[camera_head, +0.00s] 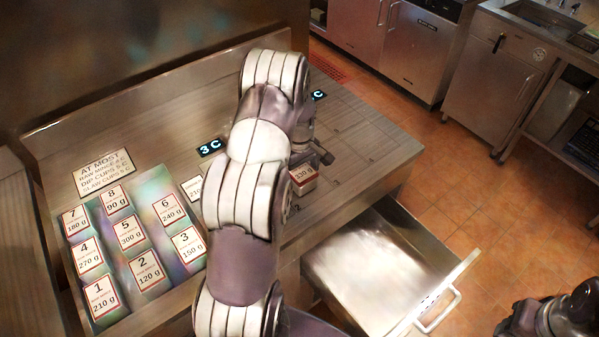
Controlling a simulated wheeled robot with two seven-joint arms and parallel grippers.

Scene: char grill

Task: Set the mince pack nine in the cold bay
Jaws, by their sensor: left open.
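A mince pack (304,178) with a white label reading 330 g sits on the counter's right part; its number is hidden, and the fit with pack nine comes from the bare slot (152,183) beside pack 8 (115,200). My left gripper (322,157) is open right at the far side of this pack, partly hidden by my own arm; contact cannot be told. Packs numbered 1 to 8 lie in the tray at left. No bay is plainly labelled cold.
A drawer (437,292) stands open below the counter at right, its light interior empty. A sign (104,174) headed AT MOST stands behind the tray. A small card (193,188) is partly hidden by my arm. My right arm shows at the lower right corner.

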